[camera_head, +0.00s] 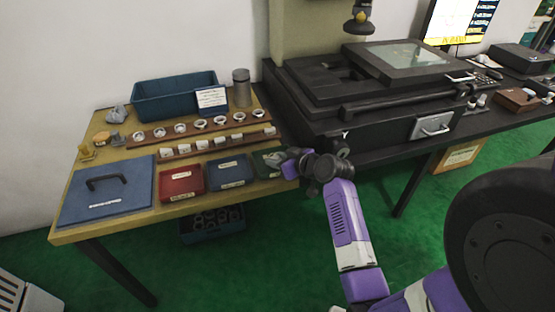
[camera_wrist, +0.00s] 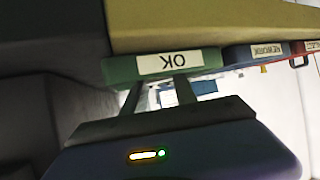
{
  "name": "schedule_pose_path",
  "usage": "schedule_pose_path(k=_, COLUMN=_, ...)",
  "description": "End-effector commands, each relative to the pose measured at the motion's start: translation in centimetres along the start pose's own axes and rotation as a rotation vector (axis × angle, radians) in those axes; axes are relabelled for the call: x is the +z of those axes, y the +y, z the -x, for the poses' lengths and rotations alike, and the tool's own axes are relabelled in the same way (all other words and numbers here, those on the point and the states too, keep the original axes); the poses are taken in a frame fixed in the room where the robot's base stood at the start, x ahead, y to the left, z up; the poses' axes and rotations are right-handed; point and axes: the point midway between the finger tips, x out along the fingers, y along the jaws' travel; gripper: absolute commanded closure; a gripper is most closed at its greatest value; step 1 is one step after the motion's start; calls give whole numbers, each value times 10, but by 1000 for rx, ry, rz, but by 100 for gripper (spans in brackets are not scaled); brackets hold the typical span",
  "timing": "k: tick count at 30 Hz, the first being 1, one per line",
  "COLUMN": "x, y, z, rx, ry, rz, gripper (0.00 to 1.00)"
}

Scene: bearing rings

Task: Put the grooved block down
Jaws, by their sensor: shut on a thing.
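My gripper (camera_head: 292,158) is at the right end of the yellow table, at the green tray (camera_head: 262,170). In the wrist view, the tray's front wall (camera_wrist: 118,70) carries an upside-down OK label. The two fingers (camera_wrist: 162,93) of my gripper reach to this wall, and their tips go out of sight behind it. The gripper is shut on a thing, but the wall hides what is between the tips. I cannot make out the grooved block in either view, nor whether it touches the tray floor.
A blue tray (camera_head: 232,177) and a red tray (camera_head: 180,193) stand left of the green one. Wooden racks (camera_head: 160,137) with several rings lie behind them. A dark machine base (camera_head: 375,133) stands close on the right. A blue lidded box (camera_head: 105,207) fills the table's left end.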

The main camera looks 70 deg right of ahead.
Motion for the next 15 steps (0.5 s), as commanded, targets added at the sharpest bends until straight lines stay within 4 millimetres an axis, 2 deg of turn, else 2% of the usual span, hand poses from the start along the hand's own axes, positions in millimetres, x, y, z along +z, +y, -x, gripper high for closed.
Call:
schedule_pose_path(k=2, x=3, y=0, z=-2, rx=0, ry=1, rz=0, gripper=100)
schedule_pose_path(k=3, x=2, y=0, z=-1, rx=0, ry=0, rz=0, gripper=60)
schedule_pose_path(k=6, x=2, y=0, z=-1, rx=0, ry=0, rz=0, gripper=44)
schedule_pose_path(k=15, x=1, y=0, z=-1, rx=0, ry=0, rz=0, gripper=44)
